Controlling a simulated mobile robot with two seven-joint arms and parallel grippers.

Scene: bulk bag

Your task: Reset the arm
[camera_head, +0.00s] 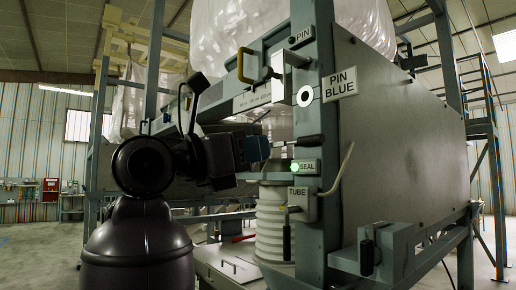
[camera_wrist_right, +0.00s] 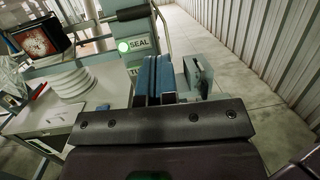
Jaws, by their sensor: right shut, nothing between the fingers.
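My right gripper (camera_head: 257,149) is at the middle of the head view, in front of the bulk bag station, left of the SEAL label (camera_head: 307,167). In the right wrist view its blue fingers (camera_wrist_right: 155,78) are together with nothing between them. My dark right arm fills the lower left of the head view. My left gripper is not in view.
A white ribbed tube (camera_head: 271,222) hangs below. A translucent bag (camera_head: 240,35) hangs above. Open floor lies at the left.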

